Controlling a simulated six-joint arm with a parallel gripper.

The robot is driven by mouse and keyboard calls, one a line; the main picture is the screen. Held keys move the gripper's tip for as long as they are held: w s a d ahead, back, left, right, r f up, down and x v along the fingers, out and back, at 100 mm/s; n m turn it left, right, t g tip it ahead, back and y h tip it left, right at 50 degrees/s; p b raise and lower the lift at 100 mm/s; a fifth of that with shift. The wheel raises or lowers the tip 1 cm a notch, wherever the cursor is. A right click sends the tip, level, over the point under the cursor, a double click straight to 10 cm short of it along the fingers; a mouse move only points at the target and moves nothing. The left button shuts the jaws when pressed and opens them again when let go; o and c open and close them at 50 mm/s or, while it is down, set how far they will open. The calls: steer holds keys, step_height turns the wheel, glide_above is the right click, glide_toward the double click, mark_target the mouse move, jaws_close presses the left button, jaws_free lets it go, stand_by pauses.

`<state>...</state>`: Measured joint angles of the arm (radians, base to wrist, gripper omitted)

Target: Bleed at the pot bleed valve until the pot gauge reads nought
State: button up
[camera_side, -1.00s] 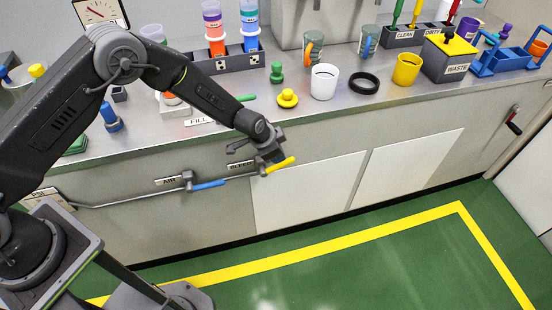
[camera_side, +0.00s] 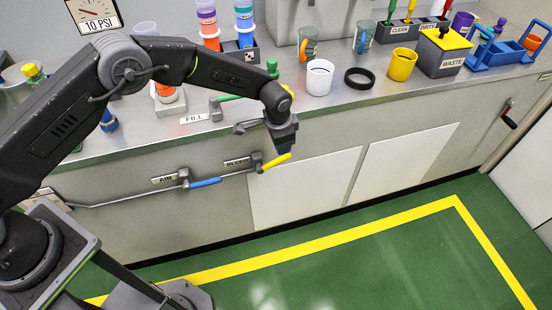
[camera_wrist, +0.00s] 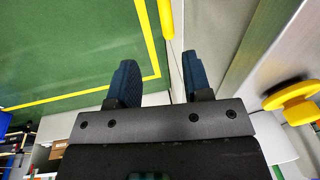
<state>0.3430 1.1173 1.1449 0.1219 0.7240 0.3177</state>
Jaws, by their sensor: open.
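The bleed valve shows in the side view as a yellow handle (camera_side: 275,162) on the pipe along the cabinet front, below a BLEED label (camera_side: 237,162). The handle slants up to the right. It also shows at the top of the wrist view (camera_wrist: 166,18), beyond my fingertips. My gripper (camera_side: 285,149) points down just above the handle's outer end; I cannot tell if it touches. Its two dark blue fingers (camera_wrist: 160,75) are apart with nothing between them. A dial gauge (camera_side: 92,10) marked 10 PSI is cut off at the top left; its needle points up-left.
A blue-handled AIR valve (camera_side: 205,182) is left on the same pipe. A green FILL handle (camera_side: 228,98) lies on the counter behind my gripper. A white cup (camera_side: 319,78), black ring (camera_side: 359,78) and yellow cup (camera_side: 402,64) stand to the right. The green floor (camera_side: 330,265) is clear.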

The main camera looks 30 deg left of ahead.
mark_target(277, 160)
steer(key=shift+g+y, duration=0.3)
steer(key=shift+y, duration=0.4)
steer(key=f, duration=0.4)
steer(key=w+a+f, duration=0.1)
steer(key=f, duration=0.3)
steer(key=a+f, duration=0.1)
steer(key=f, duration=0.3)
steer(key=shift+w+f, duration=0.25)
steer(key=shift+w, duration=0.1)
steer(key=shift+c, duration=0.3)
jaws_close()
